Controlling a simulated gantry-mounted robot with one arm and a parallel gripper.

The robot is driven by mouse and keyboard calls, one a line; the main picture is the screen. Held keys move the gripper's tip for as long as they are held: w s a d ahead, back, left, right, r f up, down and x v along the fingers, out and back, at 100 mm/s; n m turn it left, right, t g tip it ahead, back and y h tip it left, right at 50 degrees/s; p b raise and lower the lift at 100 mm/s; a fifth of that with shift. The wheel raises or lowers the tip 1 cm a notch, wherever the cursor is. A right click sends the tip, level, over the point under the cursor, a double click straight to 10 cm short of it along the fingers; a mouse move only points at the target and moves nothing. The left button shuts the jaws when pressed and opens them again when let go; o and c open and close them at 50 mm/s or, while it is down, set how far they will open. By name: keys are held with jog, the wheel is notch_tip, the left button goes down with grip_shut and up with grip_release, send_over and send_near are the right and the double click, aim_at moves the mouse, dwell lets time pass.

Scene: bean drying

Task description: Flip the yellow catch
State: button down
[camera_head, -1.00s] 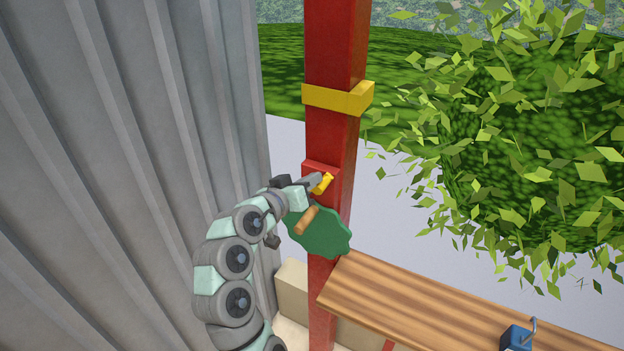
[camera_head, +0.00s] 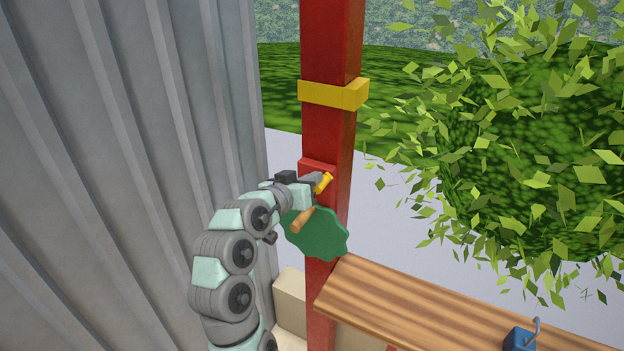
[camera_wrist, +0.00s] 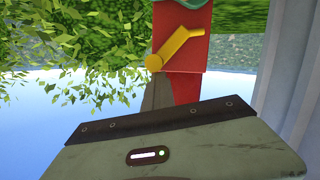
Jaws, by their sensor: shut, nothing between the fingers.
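The yellow catch (camera_head: 323,184) is mounted on a red block (camera_head: 318,164) on the red post (camera_head: 327,130). In the wrist view the catch (camera_wrist: 176,48) is a bent yellow lever with a rounded end at the lower left, slanting across the red block (camera_wrist: 195,20). My gripper (camera_head: 314,180) is shut and empty, with its grey fingertips right at the catch in the head view. In the wrist view the fingers (camera_wrist: 157,92) point at the catch's rounded end. I cannot tell whether they touch it.
A green scalloped disc (camera_head: 322,235) with a wooden handle (camera_head: 301,220) sits just below my gripper. A yellow band (camera_head: 333,93) wraps the post above. A corrugated wall (camera_head: 130,150) stands left. A wooden bench (camera_head: 400,305) bears a blue padlock-like item (camera_head: 519,339); leaves hang right.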

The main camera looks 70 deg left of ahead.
jog(key=s+d+r+b, duration=0.1)
jog(key=s+d+r, duration=0.4)
jog(key=s, duration=0.3)
jog(key=shift+d+r, duration=0.35)
jog(key=shift+r, duration=0.15)
